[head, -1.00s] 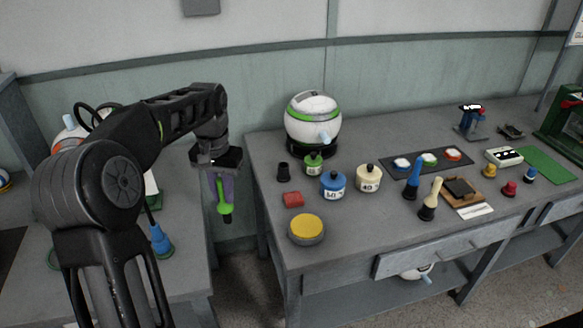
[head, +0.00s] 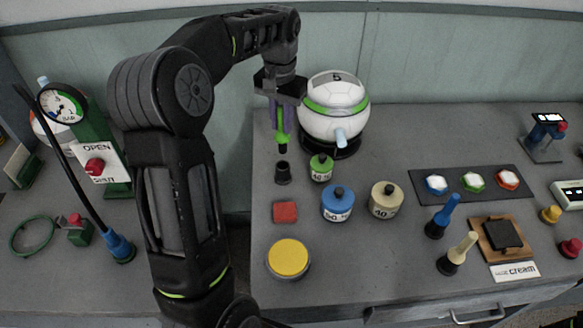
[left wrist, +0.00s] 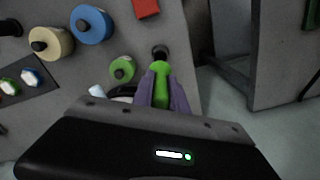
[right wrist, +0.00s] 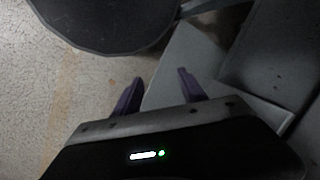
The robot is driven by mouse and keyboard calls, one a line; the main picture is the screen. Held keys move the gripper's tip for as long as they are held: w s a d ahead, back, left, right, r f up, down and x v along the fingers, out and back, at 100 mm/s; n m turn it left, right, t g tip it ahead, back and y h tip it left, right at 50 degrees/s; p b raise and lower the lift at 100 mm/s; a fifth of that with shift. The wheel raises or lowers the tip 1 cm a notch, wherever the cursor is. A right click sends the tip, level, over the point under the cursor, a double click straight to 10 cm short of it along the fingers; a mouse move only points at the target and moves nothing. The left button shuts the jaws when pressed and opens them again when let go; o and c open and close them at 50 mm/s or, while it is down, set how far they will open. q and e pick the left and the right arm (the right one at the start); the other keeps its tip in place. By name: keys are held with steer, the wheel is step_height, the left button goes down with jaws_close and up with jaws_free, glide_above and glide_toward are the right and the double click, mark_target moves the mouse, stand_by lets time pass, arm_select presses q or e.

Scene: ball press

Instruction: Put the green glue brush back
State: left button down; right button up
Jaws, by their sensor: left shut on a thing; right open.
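The green glue brush (head: 283,138) hangs upright, dark tip down, in my left gripper (head: 281,118), which is shut on its green handle. It also shows in the left wrist view (left wrist: 161,82) between the purple fingers. A small black cup (head: 283,173) stands on the bench just below the brush tip. In the head view a small gap seems to show between tip and cup; in the left wrist view the brush hides part of the cup (left wrist: 160,50). A green glue pot (head: 320,168) stands right of the cup. My right gripper (right wrist: 158,90) is open and empty, away from the bench.
A white ball with a green band (head: 334,106) sits on a black stand close behind the cup. A red block (head: 285,212), yellow disc (head: 289,258), blue pot (head: 337,204) and cream pot (head: 385,200) stand in front. Blue and cream brushes stand upright further right.

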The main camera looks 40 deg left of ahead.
mark_target(282, 153)
arm_select(q)
steer(key=shift+s, duration=0.2)
step_height(282, 153, down, 6)
steer(key=shift+w+f+p, duration=0.15)
steer(key=shift+p, duration=0.3)
steer(key=shift+f+p, duration=0.4)
steer(key=shift+f, duration=1.45)
steer(key=c, duration=1.3)
jaws_free()
